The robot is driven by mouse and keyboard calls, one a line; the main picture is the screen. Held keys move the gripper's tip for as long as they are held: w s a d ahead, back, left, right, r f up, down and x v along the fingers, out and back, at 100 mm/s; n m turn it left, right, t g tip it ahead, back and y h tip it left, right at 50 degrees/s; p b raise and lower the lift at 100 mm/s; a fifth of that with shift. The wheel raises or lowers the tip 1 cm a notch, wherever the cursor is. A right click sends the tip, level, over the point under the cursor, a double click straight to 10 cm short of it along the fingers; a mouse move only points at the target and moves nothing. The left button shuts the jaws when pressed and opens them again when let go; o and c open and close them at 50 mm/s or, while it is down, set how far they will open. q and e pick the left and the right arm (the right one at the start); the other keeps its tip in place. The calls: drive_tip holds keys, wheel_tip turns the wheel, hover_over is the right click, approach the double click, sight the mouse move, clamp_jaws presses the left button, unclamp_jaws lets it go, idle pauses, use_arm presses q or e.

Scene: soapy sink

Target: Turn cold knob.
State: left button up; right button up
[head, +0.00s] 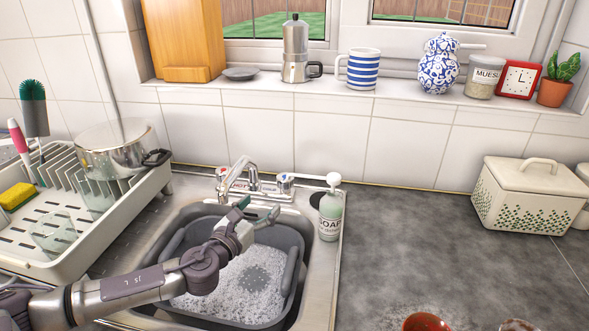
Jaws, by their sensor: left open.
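The mixer tap (254,176) stands behind the sink, with a chrome spout curving forward. Its right-hand knob (285,183) is white and chrome; its left-hand knob (222,173) sits on the other end. My left gripper (259,211) is open and empty, over the back of the sink, in front of and below the tap, apart from the right-hand knob. My right gripper is not in view.
A soap bottle (331,212) stands close right of the right-hand knob. A grey basin (290,275) with foamy water sits in the sink (330,285). A dish rack (75,255) with a pot (122,150) is at left. The grey counter (420,235) at right is largely clear.

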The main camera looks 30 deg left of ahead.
sight(281, 183)
use_arm(q)
drive_tip(key=w+p, duration=0.1)
drive_tip(key=w, duration=1.1)
drive_tip(key=shift+w+r, duration=0.1)
drive_tip(key=shift+r, duration=0.05)
drive_tip(key=shift+w, duration=0.5)
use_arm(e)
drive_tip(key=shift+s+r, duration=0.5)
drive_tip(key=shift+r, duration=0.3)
